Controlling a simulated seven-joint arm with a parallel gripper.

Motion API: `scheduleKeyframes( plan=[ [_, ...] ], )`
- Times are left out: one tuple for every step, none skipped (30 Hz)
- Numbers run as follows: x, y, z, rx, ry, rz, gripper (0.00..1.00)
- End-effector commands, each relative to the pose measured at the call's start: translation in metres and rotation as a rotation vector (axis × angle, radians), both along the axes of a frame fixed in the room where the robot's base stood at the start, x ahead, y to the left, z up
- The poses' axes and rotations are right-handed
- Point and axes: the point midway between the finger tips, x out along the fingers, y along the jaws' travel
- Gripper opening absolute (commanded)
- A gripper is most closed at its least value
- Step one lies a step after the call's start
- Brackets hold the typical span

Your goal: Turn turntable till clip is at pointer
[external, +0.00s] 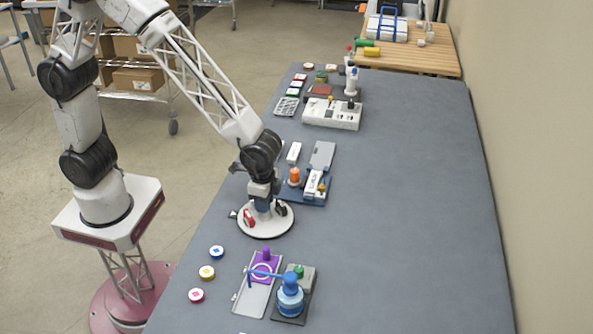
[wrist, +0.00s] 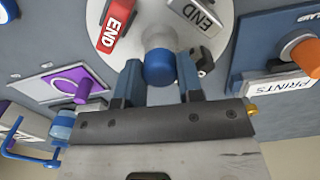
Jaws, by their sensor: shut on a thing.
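The turntable (external: 266,230) is a white round disc on the grey bench; it also fills the top of the wrist view (wrist: 150,18). A blue knob (wrist: 160,67) stands at its middle. My gripper (wrist: 160,80) is shut on this knob, one finger on each side; in the external view my gripper (external: 262,203) is over the disc. A black clip (wrist: 203,61) sits near the rim, on the right in both views. A red END block (wrist: 117,25) and a grey END block (wrist: 198,14) lie on the disc. A small dark-and-white piece (external: 232,214) at the disc's left may be the pointer.
A blue tray (external: 292,192) with an orange knob (external: 294,175) stands just behind the disc. A purple plate (external: 264,267) and a blue-handled device (external: 290,295) stand in front. The bench's right side is clear.

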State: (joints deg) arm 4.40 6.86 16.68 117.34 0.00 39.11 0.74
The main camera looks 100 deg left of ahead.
Motion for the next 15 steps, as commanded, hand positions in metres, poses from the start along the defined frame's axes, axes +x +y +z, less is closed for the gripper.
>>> scheduleKeyframes(
  plan=[
    [0.0006, -0.0001, 0.0011, 0.0, -0.002, 0.021, 0.0],
    [0.0006, -0.0001, 0.0011, 0.0, -0.002, 0.037, 0.0],
    [0.0004, 0.0, 0.0009, 0.0, -0.002, 0.057, 0.0],
    [0.0003, 0.0, 0.0009, 0.0, -0.002, 0.071, 0.0],
    [0.0002, 0.0, 0.0008, 0.0, -0.002, 0.086, 0.0],
    [0.0002, 0.0, 0.0008, 0.0, -0.001, 0.106, 0.0],
    [0.0002, 0.0, 0.0009, 0.0, -0.001, 0.122, 0.0],
    [0.0003, 0.0, 0.0009, 0.0, -0.002, 0.136, 0.0],
    [0.0003, 0.0, 0.0009, 0.0, -0.002, 0.157, 0.0],
    [0.0004, 0.0, 0.0009, 0.0, -0.002, 0.171, 0.0],
    [0.0004, 0.0, 0.0008, 0.0, -0.001, 0.187, 0.0],
    [0.0004, 0.0, 0.0007, 0.0, -0.001, 0.206, 0.0],
    [0.0004, 0.0, 0.0006, 0.0, -0.001, 0.222, 0.0],
    [0.0004, 0.0, 0.0006, 0.0, -0.001, 0.236, 0.0],
    [0.0005, 0.0, 0.0007, 0.0, -0.001, 0.257, 0.0]
  ],
)
